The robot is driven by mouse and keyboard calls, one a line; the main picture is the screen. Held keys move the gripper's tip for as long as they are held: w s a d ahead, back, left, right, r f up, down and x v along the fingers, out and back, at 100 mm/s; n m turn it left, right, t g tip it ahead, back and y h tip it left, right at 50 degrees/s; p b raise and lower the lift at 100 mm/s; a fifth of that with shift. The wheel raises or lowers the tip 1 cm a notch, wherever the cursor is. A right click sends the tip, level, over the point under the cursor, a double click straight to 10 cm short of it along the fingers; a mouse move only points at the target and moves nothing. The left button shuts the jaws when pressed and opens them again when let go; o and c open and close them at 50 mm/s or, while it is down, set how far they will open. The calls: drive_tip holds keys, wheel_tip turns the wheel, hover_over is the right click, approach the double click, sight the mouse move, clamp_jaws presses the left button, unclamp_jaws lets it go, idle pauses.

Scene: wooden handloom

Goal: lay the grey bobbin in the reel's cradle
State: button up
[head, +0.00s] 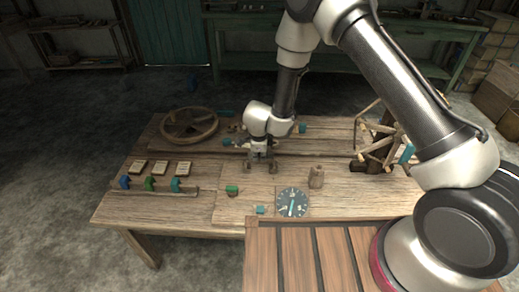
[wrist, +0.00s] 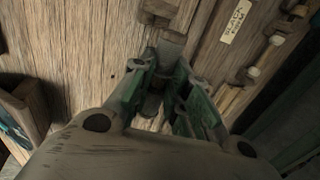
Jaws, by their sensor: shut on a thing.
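My gripper (head: 261,166) is low over the middle of the wooden bench. In the wrist view, its green-sided fingers (wrist: 168,72) are shut on a small greyish piece (wrist: 172,43) close to the boards. The fingers hide part of it, and I cannot tell whether it is the grey bobbin. The reel (head: 378,146), a wooden frame with a teal part, stands at the bench's right. I cannot make out its cradle clearly.
A wooden wheel (head: 189,125) lies at the back left. Blue, green and teal pieces (head: 150,183) stand in a row at the left, by several labels. A dial (head: 292,202) and a green block (head: 232,190) are near the front. A slatted surface (head: 310,258) adjoins the front edge.

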drive_tip(key=shift+f, duration=2.85)
drive_tip(key=o, duration=0.9)
drive_tip(key=v, duration=1.2)
